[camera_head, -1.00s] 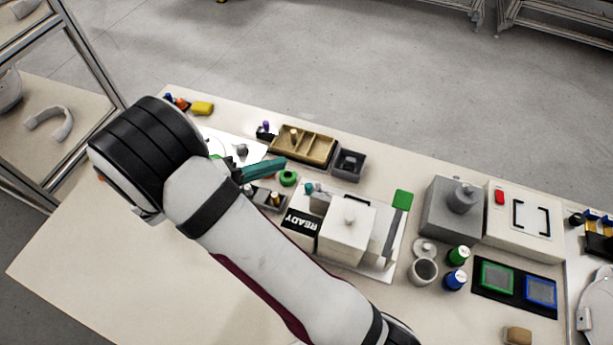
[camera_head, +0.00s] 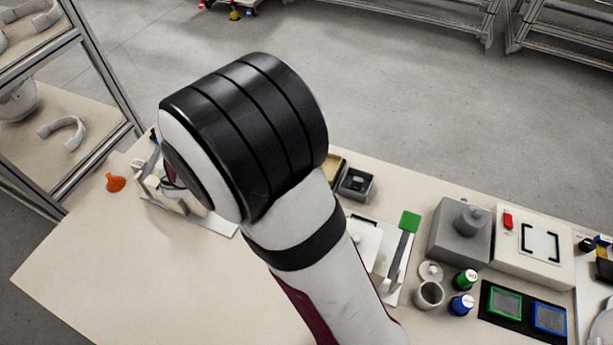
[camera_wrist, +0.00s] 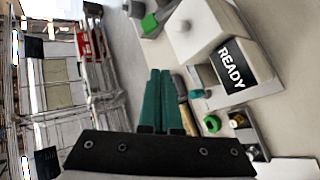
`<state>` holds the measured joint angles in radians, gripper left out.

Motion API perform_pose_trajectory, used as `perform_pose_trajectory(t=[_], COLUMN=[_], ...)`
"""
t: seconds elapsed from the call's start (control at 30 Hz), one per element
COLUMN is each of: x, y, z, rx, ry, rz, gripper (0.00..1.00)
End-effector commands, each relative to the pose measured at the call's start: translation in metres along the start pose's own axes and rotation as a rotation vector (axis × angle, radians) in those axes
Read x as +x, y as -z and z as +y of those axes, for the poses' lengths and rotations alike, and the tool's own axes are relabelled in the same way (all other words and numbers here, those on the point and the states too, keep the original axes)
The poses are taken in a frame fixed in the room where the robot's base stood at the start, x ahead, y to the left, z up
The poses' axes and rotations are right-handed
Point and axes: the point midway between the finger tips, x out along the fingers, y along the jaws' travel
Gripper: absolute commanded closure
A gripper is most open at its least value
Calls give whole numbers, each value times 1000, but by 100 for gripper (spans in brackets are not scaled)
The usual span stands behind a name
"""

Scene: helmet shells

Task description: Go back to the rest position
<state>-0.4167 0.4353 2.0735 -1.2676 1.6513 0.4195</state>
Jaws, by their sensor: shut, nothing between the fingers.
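My gripper shows in the wrist view as two long teal fingers (camera_wrist: 162,100) lying side by side, shut with nothing between them. Its dark mount fills the bottom of that view. The fingers are above the bench area near a black READY sign (camera_wrist: 232,65) and a white box-shaped device (camera_wrist: 195,28), and they touch nothing that I can make out. In the head view my own arm and its black joint cover the middle of the bench, and the gripper is hidden behind them.
The bench (camera_head: 90,255) is bare at the front left. An orange piece (camera_head: 115,182) lies at the left. A grey block (camera_head: 460,232), a white box with a red button (camera_head: 533,246), a cup (camera_head: 428,294) and bottles (camera_head: 463,304) stand at the right. A green-tipped lever (camera_head: 409,222) rises nearby.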

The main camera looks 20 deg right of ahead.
Motion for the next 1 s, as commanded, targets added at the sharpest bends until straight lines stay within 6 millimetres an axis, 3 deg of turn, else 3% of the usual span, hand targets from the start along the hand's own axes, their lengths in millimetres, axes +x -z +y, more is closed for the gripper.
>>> perform_pose_trajectory(t=[0.17, 0.27, 0.3, 0.4, 0.5, 0.67, 1.0], x=[1, 2, -1, -17, -39, -59, -62], y=[-9, -53, -77, -126, -152, -163, -164], z=[4, 15, 16, 5, -9, -20, -21], rx=[14, 74, 109, 204, 293, 368, 371], ry=[40, 244, 366, 673, 919, 1105, 1117], rz=[-25, -123, -165, -215, -196, -150, -147], gripper=[100, 100, 100, 100, 100, 100, 100])
